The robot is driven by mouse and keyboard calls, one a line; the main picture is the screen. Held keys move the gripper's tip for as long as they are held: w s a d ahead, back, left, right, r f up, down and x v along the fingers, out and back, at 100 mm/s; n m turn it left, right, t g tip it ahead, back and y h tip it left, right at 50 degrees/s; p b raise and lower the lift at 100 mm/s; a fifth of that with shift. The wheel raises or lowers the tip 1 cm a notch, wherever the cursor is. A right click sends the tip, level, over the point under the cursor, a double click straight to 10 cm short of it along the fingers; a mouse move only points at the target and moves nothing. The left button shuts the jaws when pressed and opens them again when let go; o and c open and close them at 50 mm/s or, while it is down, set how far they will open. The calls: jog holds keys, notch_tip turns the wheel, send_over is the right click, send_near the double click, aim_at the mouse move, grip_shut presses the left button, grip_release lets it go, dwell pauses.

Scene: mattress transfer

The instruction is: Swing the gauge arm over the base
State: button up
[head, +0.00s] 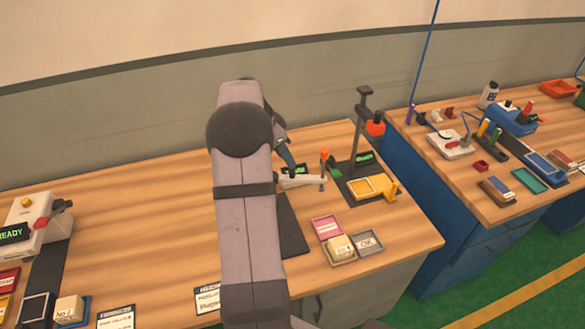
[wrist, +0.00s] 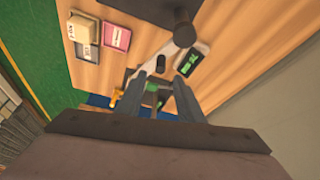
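The light grey gauge arm (head: 302,181) reaches to the right from behind my arm, over the workbench. An orange-topped post (head: 324,155) stands at its right end. In the wrist view the gauge arm (wrist: 178,52) runs beside a green-lit display (wrist: 190,63). A dark base plate (head: 291,228) shows beside my arm, partly hidden by it. My gripper (wrist: 160,80) has its two fingers apart. A small green part (wrist: 152,87) shows between them, with no clear contact. In the head view my gripper (head: 287,155) is just above the gauge arm, largely hidden by my arm.
A dark stand (head: 360,130) with a red head and a yellow fixture (head: 368,188) is close on the right. A pink tray (head: 326,226), a cream block (head: 341,248) and a grey tray (head: 368,243) lie in front. The bench is clear on the left-centre.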

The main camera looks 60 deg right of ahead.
aim_at(296, 175)
jog(key=shift+p+x, duration=1.6)
jog(key=shift+x, duration=2.05)
grip_shut()
